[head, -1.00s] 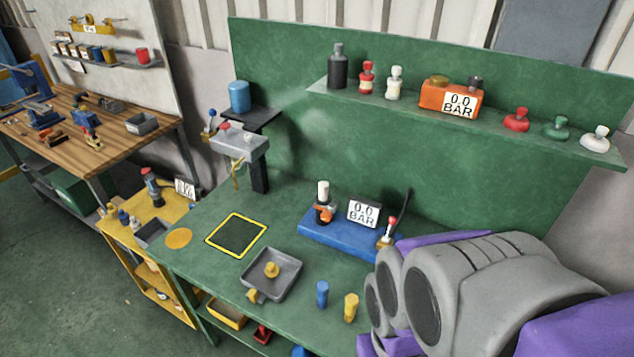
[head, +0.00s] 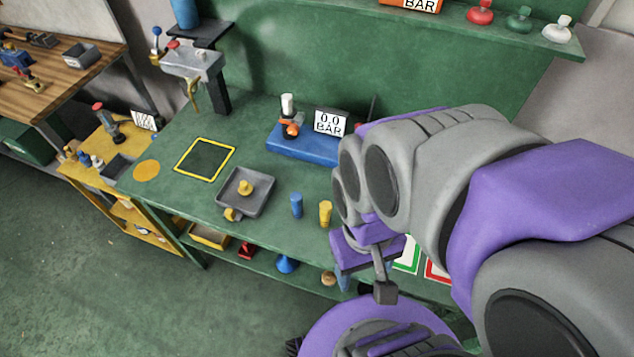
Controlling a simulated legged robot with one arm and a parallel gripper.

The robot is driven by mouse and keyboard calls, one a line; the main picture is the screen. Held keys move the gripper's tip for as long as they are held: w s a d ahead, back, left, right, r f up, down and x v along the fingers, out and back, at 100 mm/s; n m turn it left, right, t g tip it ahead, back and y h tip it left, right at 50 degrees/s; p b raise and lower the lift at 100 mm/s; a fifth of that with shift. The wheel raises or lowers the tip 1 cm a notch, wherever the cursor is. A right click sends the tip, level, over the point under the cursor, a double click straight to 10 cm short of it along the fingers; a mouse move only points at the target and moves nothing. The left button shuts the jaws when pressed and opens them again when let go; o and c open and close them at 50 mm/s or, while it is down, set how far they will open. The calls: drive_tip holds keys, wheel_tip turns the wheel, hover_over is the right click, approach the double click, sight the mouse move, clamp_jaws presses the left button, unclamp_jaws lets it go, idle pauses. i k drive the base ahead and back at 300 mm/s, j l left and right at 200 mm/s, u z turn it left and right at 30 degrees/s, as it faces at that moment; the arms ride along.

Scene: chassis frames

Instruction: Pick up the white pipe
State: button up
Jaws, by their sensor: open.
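A short white pipe (head: 288,103) stands upright in an orange and black fitting (head: 291,127) on a blue base (head: 300,146) on the green bench. A display reading 0.0 BAR (head: 331,122) stands just right of it. My gripper (head: 365,286) hangs low at the front edge of the bench, to the right of and nearer than the pipe. It is open, well apart from the pipe, with nothing seen between its fingers. My large grey and purple arm hides part of the bench's right side and of the blue base's right end.
A grey tray (head: 262,190) with a yellow part, a blue peg (head: 296,204) and a yellow peg (head: 325,213) stand in front of the blue base. A yellow-framed square (head: 220,172) lies to the left. A shelf (head: 480,30) runs above the bench.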

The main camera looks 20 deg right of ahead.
sight(287, 100)
drive_tip(key=i+j+z, duration=0.1)
drive_tip(key=j+z, duration=1.05)
